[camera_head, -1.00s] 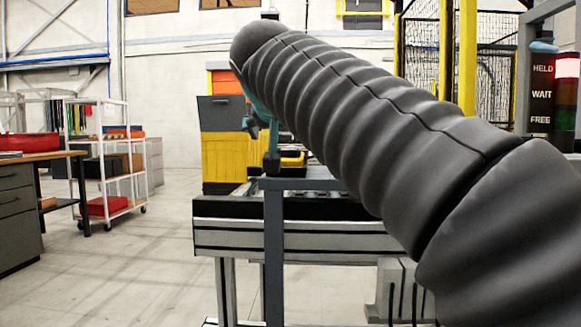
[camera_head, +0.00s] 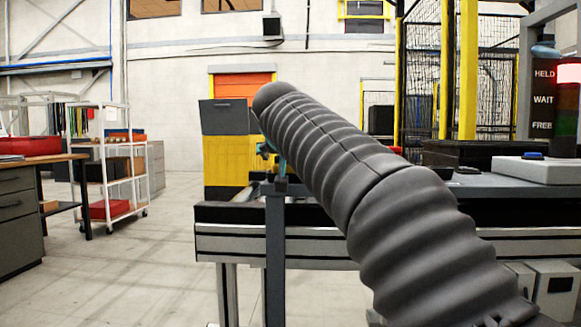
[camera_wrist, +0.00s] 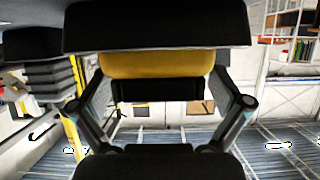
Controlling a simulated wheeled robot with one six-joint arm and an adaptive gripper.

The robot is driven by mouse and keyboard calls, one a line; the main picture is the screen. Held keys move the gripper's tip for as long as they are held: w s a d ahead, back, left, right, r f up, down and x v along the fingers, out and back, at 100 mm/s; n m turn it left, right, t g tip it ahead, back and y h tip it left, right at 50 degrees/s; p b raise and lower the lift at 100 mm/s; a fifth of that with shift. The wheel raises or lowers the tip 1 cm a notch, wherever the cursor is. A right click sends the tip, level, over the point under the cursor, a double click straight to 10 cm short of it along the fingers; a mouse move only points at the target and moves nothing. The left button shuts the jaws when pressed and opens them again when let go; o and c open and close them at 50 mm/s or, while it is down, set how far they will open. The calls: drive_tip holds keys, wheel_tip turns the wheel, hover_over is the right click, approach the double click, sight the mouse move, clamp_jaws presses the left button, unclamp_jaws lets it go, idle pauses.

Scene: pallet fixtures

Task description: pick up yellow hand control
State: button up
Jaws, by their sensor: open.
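In the wrist view a yellow block-like thing (camera_wrist: 160,64) with a black part below it sits in the upper middle, between my finger linkages. It looks like the yellow hand control, though dark shapes above and below cut it off. My gripper (camera_wrist: 162,88) is open, its jointed fingers spread left and right of this thing. I cannot tell whether they touch it. In the head view my ribbed dark arm hides the gripper and the hand control; only small teal bits show by the arm's far end.
A grey-framed workbench (camera_head: 300,243) stands ahead under my arm. A signal tower (camera_head: 566,105) stands on its right side. A yellow cabinet (camera_head: 229,163), a white shelf cart (camera_head: 128,165) and a wooden-topped desk (camera_head: 50,158) lie beyond and left. Floor at left is clear.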

drive_tip(key=x, duration=0.2)
drive_tip(key=shift+w+f, duration=0.15)
drive_tip(key=shift+w, duration=0.1)
drive_tip(key=c, duration=1.5)
drive_tip(key=shift+c, duration=0.2)
